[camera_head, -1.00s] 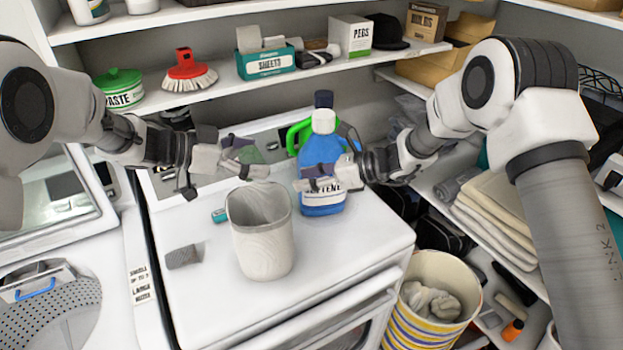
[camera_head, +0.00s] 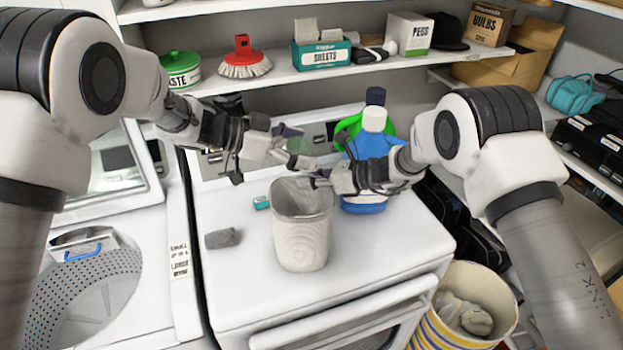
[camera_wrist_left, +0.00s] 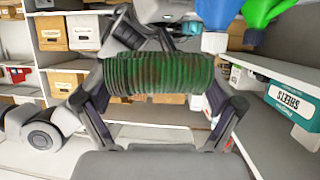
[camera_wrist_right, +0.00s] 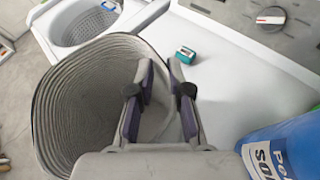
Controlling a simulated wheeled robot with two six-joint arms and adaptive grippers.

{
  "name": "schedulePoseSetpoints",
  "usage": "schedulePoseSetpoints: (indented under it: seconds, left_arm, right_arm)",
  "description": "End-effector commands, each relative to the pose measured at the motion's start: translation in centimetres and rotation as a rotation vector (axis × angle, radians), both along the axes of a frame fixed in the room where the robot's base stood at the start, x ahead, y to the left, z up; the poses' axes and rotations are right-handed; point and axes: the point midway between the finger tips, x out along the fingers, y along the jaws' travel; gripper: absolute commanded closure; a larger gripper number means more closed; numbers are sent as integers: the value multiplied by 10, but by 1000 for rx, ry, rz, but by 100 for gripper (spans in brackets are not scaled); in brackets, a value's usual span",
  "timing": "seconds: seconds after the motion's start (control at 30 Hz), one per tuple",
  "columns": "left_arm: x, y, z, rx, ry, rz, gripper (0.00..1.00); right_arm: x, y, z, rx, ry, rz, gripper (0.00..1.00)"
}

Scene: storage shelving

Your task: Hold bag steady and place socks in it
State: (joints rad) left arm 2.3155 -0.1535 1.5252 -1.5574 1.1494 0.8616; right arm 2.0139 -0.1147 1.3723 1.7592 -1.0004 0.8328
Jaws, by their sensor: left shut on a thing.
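The bag, a pale ribbed open-topped container (camera_head: 302,240), stands upright on the white machine top; it also shows in the right wrist view (camera_wrist_right: 75,105). My left gripper (camera_head: 285,150) is shut on a rolled green ribbed sock (camera_wrist_left: 160,72) and holds it above and behind the bag's opening. In the head view the sock (camera_head: 298,146) is partly hidden by the fingers. My right gripper (camera_head: 325,182) is at the bag's right rim, its fingers (camera_wrist_right: 158,105) apart with the rim between them. A grey sock (camera_head: 222,238) lies on the machine top, left of the bag.
A blue detergent bottle (camera_head: 374,145) stands close behind my right gripper. A small teal item (camera_head: 261,202) lies left of the bag. A striped basket (camera_head: 435,325) stands at the lower right. A shelf with a sheets box (camera_head: 322,56) runs behind. The machine's front top is clear.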

Motion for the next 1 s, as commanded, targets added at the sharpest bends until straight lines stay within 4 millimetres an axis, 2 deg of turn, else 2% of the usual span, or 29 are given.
schedulePoseSetpoints:
  seconds: [0.27, 1.0]
  left_arm:
    - [0, 0, -2, 0, 1, 0, 47]
    - [0, 0, -53, 0, 2, 1, 47]
  right_arm:
    - [0, 0, 0, 0, 0, 0, 100]
    - [0, 0, 0, 0, 0, 0, 100]
